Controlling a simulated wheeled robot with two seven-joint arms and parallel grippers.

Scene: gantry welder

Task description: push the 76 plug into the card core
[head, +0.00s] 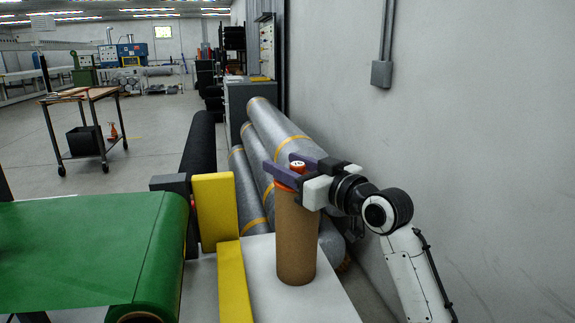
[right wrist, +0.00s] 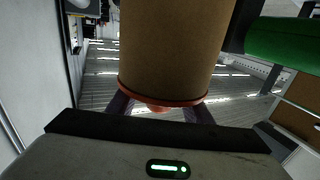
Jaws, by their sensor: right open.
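The card core (head: 296,240) is a brown cardboard tube standing upright on a white surface. The orange-red 76 plug (head: 298,165) is at its top, with a pale mark on its knob. In the right wrist view the plug's red flange (right wrist: 160,98) lies against or very close to the core's end; the core (right wrist: 168,45) shows there too. My right gripper (head: 281,164) is at the core's top, its purple fingers apart on either side of the plug's knob. The fingers partly hide the plug, and I cannot tell whether they touch it. My left gripper is out of view.
The white table (head: 330,300) holds the core. Yellow blocks (head: 214,210) and a green roll (head: 90,250) are to the left. Large grey wrapped rolls (head: 280,130) lie behind the core. A wall (head: 450,120) stands close on the right.

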